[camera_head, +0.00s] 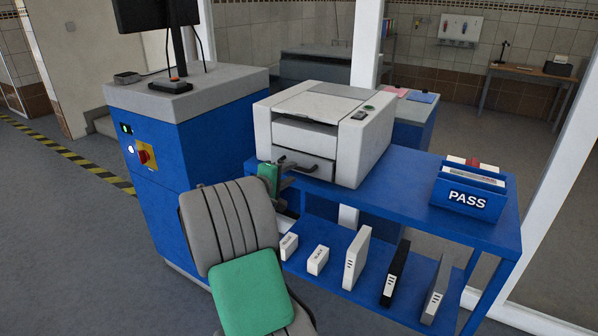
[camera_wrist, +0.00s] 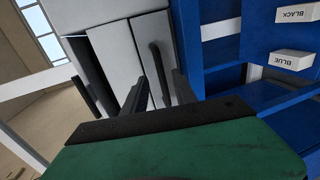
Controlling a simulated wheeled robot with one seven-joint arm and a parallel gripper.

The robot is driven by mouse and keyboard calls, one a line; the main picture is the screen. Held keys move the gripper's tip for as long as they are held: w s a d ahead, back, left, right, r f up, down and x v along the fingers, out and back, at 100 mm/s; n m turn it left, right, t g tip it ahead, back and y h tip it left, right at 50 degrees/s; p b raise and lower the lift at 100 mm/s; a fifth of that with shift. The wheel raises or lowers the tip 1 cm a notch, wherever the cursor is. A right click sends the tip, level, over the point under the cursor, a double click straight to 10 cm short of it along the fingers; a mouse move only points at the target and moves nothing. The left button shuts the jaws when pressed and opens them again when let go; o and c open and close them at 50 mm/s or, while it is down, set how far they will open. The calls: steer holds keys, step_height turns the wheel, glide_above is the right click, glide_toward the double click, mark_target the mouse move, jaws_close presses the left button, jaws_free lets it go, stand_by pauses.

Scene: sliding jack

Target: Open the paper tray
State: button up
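The white printer (camera_head: 322,130) stands on the blue bench. The paper tray (camera_head: 316,168) is the low front panel and looks flush with the printer front. Its dark curved handle (camera_head: 297,163) sticks out from the front and shows in the wrist view (camera_wrist: 159,68). My gripper (camera_head: 285,178), green and dark, is just in front of and slightly below the handle. In the wrist view my gripper (camera_wrist: 132,88) has its dark fingers apart, with the handle seen between or just beyond them. I cannot tell whether they touch it.
A blue cabinet (camera_head: 205,135) with a monitor stands close on the left. The bench shelf (camera_head: 330,268) below holds several small boxes and binders. A blue PASS holder (camera_head: 468,190) sits on the bench's right. Bench top between printer and holder is clear.

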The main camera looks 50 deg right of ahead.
mark_target(298, 169)
steer(key=x, duration=0.6)
steer(key=shift+p, duration=0.35)
steer(key=shift+c, duration=0.4)
steer(key=shift+f, duration=0.1)
jaws_close()
stand_by(0.4)
